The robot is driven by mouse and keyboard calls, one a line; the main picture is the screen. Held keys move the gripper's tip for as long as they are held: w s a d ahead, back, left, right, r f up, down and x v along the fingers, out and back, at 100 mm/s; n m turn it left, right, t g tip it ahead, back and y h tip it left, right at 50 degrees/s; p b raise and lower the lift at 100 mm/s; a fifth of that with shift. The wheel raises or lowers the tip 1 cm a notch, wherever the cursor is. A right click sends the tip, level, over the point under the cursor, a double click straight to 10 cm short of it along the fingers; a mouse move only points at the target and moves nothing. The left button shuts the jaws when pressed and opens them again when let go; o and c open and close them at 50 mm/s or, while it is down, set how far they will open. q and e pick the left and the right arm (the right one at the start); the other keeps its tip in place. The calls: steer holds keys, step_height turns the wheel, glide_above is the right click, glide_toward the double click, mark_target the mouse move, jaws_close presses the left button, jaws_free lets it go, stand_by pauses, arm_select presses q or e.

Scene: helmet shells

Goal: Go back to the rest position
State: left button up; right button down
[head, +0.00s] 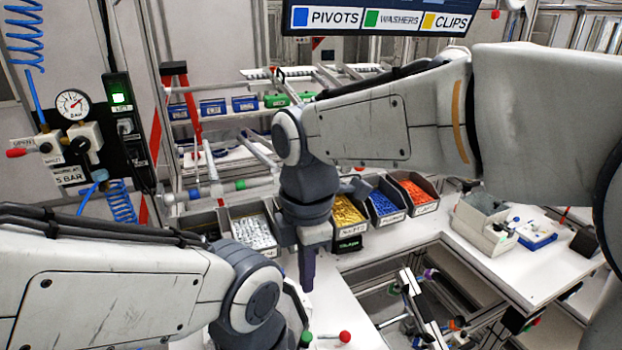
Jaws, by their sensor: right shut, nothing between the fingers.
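My right arm comes in from the right across the picture. Its gripper (307,272) points down in front of the bins, shut and empty, over the white worktop. My left arm enters at the lower left, and its wrist runs out of the bottom edge, so the left gripper does not show. No helmet shell can be made out.
Bins of white (254,232), yellow (347,212), blue (385,203) and orange (413,194) parts line the worktop's back. A grey box (484,222) stands at the right. A red knob (345,337) is near the bottom. A gauge panel (72,104) is at the left.

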steer(key=s+d+f+m+b, duration=0.3)
steer(key=s+f+m, duration=0.3)
steer(key=f+m, duration=0.1)
steer(key=s+d+f+m+b, duration=0.2)
steer(key=s+f+m+b, duration=0.2)
steer(key=s+f+m, duration=0.3)
step_height(320, 180, down, 3)
steer(key=shift+s+d+r+m+y, duration=0.15)
steer(key=shift+s+d+m+y, duration=0.05)
steer(key=shift+d+m+y, duration=0.25)
